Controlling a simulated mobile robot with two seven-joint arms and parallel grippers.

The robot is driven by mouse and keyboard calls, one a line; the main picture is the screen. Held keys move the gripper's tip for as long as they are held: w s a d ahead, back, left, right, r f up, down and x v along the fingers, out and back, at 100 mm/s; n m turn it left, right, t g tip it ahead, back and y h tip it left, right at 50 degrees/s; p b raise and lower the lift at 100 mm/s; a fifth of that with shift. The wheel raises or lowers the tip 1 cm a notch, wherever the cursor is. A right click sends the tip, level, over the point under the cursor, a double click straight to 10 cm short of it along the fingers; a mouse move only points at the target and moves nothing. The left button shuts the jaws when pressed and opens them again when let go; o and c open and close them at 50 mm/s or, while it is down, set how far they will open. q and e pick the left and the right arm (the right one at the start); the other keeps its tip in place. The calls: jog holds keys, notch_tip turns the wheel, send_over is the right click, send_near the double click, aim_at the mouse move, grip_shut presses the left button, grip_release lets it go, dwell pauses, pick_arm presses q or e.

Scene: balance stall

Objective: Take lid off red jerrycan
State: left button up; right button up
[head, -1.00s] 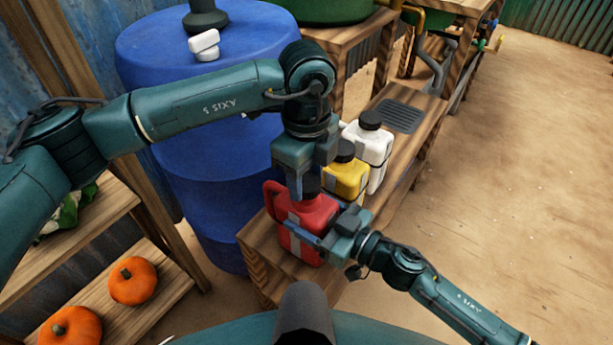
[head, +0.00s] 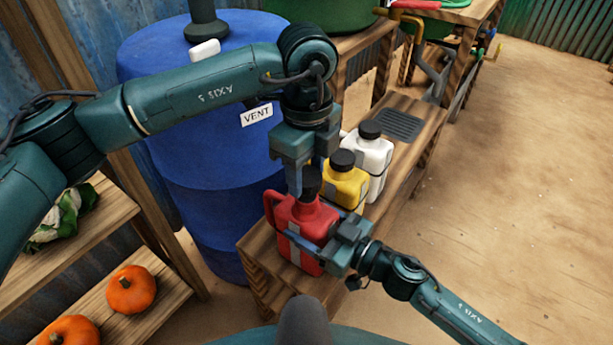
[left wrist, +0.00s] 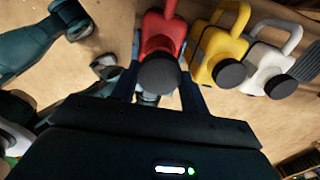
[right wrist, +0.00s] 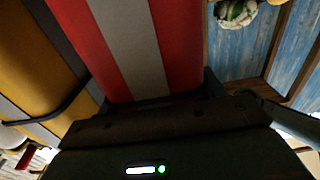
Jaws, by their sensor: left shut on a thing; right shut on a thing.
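The red jerrycan (head: 309,219) stands upright on the near end of the wooden bench, with a grey stripe on its body. Its black lid (head: 309,183) is at the top, partly hidden by my left gripper (head: 307,177), which comes from above and is shut on it. The left wrist view shows the round lid (left wrist: 159,73) between the two fingers, over the red can (left wrist: 162,32). I cannot tell whether lid and neck are apart. My right gripper (head: 322,238) is shut on the can's body from the side; the red and grey body (right wrist: 130,40) fills its wrist view.
A yellow jerrycan (head: 345,186) and a white jerrycan (head: 373,160) with black lids stand just behind on the wooden bench (head: 418,150). A large blue drum (head: 190,120) is close on the left. Shelves with pumpkins (head: 131,289) are at lower left; open ground lies right.

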pick_arm(q)
notch_tip(320, 180, up, 2)
pick_arm(e)
jog(key=o, duration=2)
jog(key=shift+c, duration=0.2)
